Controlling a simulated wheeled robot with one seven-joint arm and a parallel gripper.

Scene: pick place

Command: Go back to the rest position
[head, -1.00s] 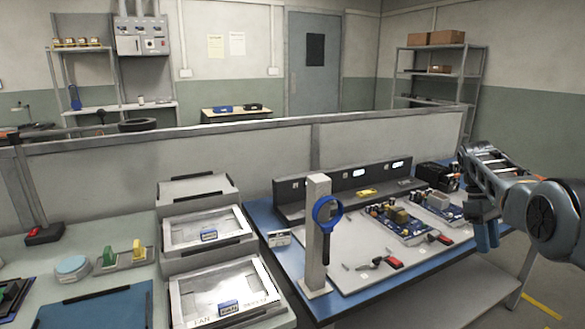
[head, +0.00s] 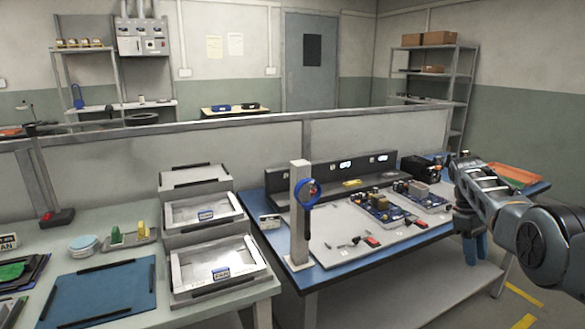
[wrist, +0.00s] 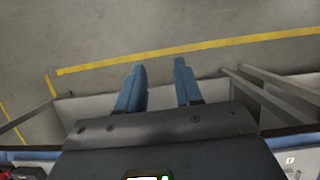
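My gripper (head: 474,245) is at the right of the head view, with its blue fingers pointing down beside the front edge of the blue workbench (head: 385,245). In the wrist view my gripper (wrist: 160,85) shows two blue fingers standing apart with nothing between them. Grey floor and yellow floor lines lie beyond the fingertips. The gripper touches nothing that I can see.
On the workbench are a post with a blue magnifier (head: 309,193), circuit boards (head: 368,207) and an orange tray (head: 513,174). Stacked grey trays (head: 215,275) and a blue mat (head: 105,293) are on the left table. Floor in front of the workbench is free.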

